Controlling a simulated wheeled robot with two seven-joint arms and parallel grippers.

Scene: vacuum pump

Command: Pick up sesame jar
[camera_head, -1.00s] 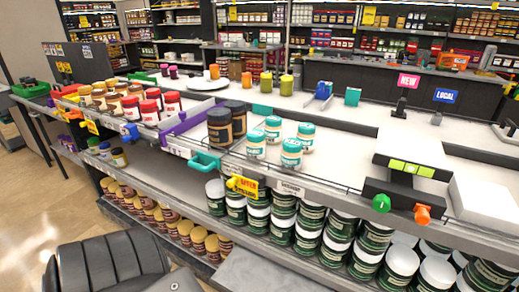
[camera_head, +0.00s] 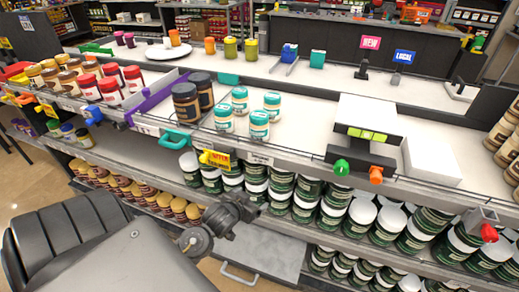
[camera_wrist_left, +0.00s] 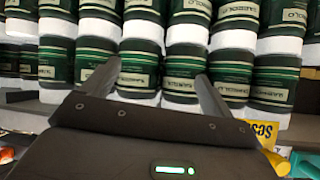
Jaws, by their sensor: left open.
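No jar label is readable enough in the head view to tell which jar is the sesame jar. Several teal-lidded jars (camera_head: 259,125) stand upright on the upper counter behind small shelf tags. Several dark green jars with white lids (camera_head: 305,196) stand packed on the shelf below. My left gripper (camera_head: 250,209) is low in front of this lower shelf, apart from the jars. In the left wrist view its two fingers (camera_wrist_left: 155,82) are spread and empty, pointing at green jars (camera_wrist_left: 138,68) that appear upside down. My right gripper is not in view.
Dark brown jars (camera_head: 186,106) stand left of the teal-lidded jars, beside a purple divider. A yellow tag (camera_head: 216,159) hangs on the upper counter's front edge. A scale (camera_head: 367,120) stands to the right. The counter behind the jars is mostly clear.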

